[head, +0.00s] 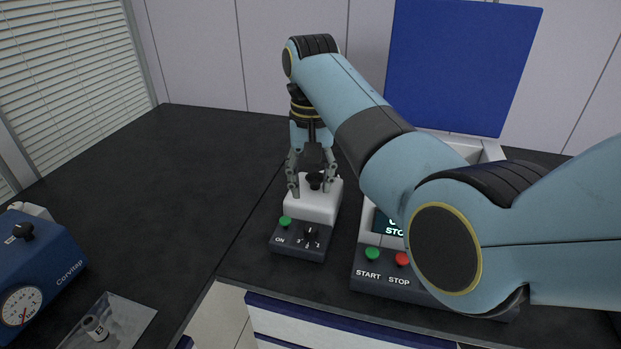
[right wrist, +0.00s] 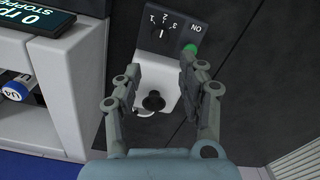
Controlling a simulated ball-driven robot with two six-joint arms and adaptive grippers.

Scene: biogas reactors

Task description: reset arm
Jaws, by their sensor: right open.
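My right gripper (head: 311,172) points down over a small white mixer-like device (head: 314,206) with a black round top piece (head: 315,181). In the right wrist view, the gripper (right wrist: 158,92) has its two fingers apart, one on each side of the white device (right wrist: 171,82), and the black piece (right wrist: 153,101) shows between them. Nothing is held. Whether a finger touches the device I cannot tell. My right arm crosses the right half of the head view. My left gripper is not in view.
Behind my arm stands a machine with START and STOP buttons (head: 372,254) and a blue raised lid (head: 462,65). At left are a blue device with a gauge (head: 40,265) and a picture card with a vial (head: 107,325). The dark worktop (head: 170,190) between is clear.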

